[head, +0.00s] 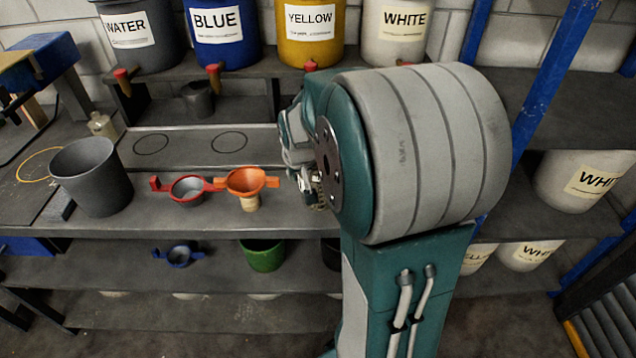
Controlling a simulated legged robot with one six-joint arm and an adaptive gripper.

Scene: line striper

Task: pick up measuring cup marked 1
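No mark "1" is legible on any cup, so I cannot tell which one bears it. A red-rimmed cup (188,189) with side handles and a grey inside sits at the front of the workbench. Touching or very near its right side is an orange funnel-like cup (246,181) with a tan lower part. A small blue cup (180,256) with side handles is on the shelf below. My gripper (308,182) is right of the orange cup, apart from it in the picture. My large forearm hides much of it, and its fingers are unclear.
A dark grey bucket (93,177) stands left of the red cup. Labelled paint containers, such as the blue one (222,35), line the back shelf above the bench. A green bucket (263,256) is on the lower shelf. A blue post (545,85) rises right of my arm.

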